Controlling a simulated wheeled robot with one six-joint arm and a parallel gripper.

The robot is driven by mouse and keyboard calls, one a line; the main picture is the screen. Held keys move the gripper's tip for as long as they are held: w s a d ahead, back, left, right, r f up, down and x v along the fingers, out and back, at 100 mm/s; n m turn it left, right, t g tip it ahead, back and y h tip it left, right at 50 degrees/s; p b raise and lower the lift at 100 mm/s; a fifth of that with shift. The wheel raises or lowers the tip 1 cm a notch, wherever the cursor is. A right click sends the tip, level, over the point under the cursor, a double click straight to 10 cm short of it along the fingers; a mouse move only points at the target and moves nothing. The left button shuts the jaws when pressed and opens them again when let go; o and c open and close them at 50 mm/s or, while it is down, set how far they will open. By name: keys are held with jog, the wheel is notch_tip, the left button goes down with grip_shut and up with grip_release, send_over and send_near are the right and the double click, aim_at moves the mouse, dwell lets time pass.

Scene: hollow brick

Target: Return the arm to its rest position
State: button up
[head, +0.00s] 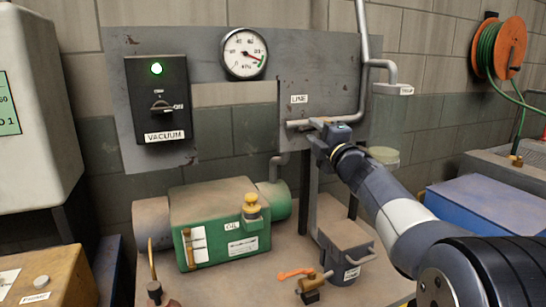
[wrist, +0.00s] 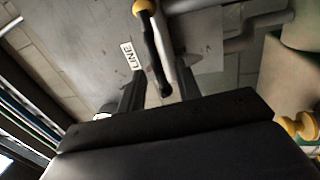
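My gripper (head: 320,136) is at the wall panel, just below the LINE label (head: 299,99) and at the right part of a horizontal grey pipe (head: 300,123). In the wrist view my gripper (wrist: 160,76) has its two dark fingers apart. A black handle with a yellow end (wrist: 150,42) lies in line with the gap between them, with space showing on both sides. I cannot tell whether either finger touches it. My arm (head: 385,200) reaches out from the lower right toward the panel.
A black VACUUM switch box (head: 156,115) shows a lit green lamp. A round gauge (head: 244,53) hangs beside it. A green pump (head: 215,222) with a yellow cap stands below. A small grey canister (head: 345,250) stands under my arm. A blue box (head: 490,215) is at right.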

jog(key=w, duration=0.1)
jog(key=w+a+r+m+p, duration=0.1)
jog(key=w+r+m+p, duration=0.1)
jog(key=shift+w+a+h, duration=0.3)
jog(key=shift+w, duration=0.1)
jog(key=shift+m, duration=0.5)
jog(key=shift+d+r, duration=0.1)
